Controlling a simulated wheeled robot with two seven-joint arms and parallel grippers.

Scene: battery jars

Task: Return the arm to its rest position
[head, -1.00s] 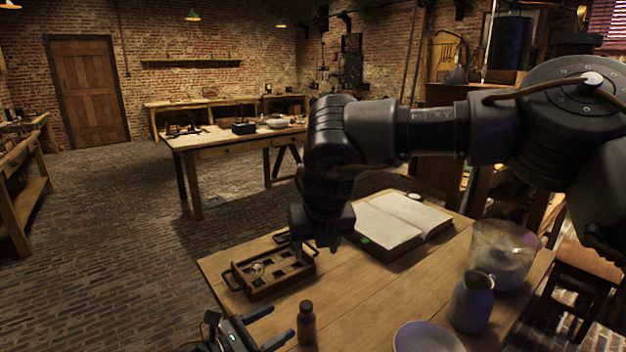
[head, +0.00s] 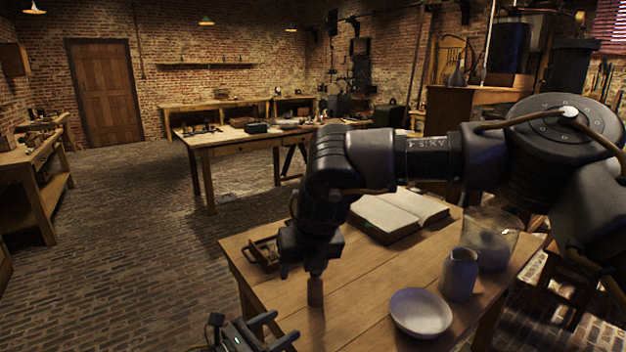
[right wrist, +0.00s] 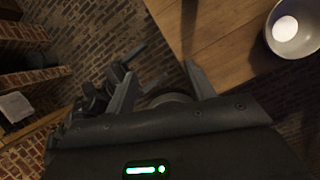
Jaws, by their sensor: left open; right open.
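My right gripper (head: 313,268) hangs over the table, reaching in from the right. Its two fingers stand apart in the right wrist view (right wrist: 162,88). A small brown bottle (head: 315,292) stands upright on the table just below it in the head view; its top is hidden by the gripper, and I cannot tell whether they touch. A rounded grey edge between the fingers in the right wrist view is unclear. My left gripper (head: 274,330) is low at the table's near left edge, its fingers apart and empty.
The wooden table (head: 365,285) holds a partly hidden wooden tray (head: 262,252), an open book (head: 385,218), a glass jar (head: 490,240), a grey jug (head: 459,273) and a pale bowl (head: 421,312). The bowl also shows in the right wrist view (right wrist: 279,48). Brick floor lies open to the left.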

